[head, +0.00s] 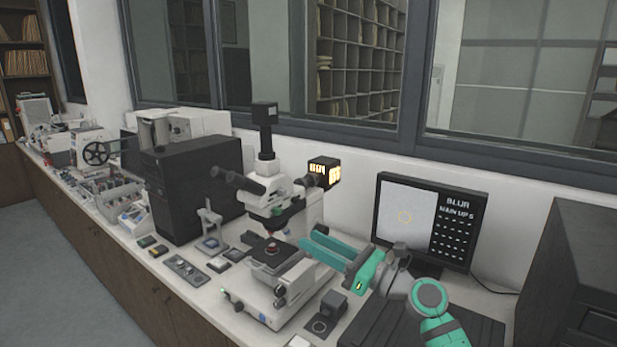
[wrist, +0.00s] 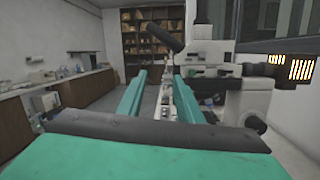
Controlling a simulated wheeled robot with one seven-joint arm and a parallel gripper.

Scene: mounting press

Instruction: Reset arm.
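My gripper (head: 309,240) is at the end of my teal and grey arm, over the bench at the right side of the microscope (head: 272,205). Its two teal fingers point left toward the microscope's stage (head: 272,254) and lie close to its body. Whether they touch it I cannot tell. In the wrist view the fingers of my gripper (wrist: 160,75) stand apart with nothing held between them. The white microscope (wrist: 236,92) fills the right side there, with a dark eyepiece tube above the gap.
A monitor (head: 408,208) reading "BLUR" stands behind my arm. A black box (head: 190,185) stands left of the microscope, and a dark cabinet (head: 575,280) at the far right. Small blocks and trays (head: 185,268) line the bench front. The floor (head: 35,255) at left is clear.

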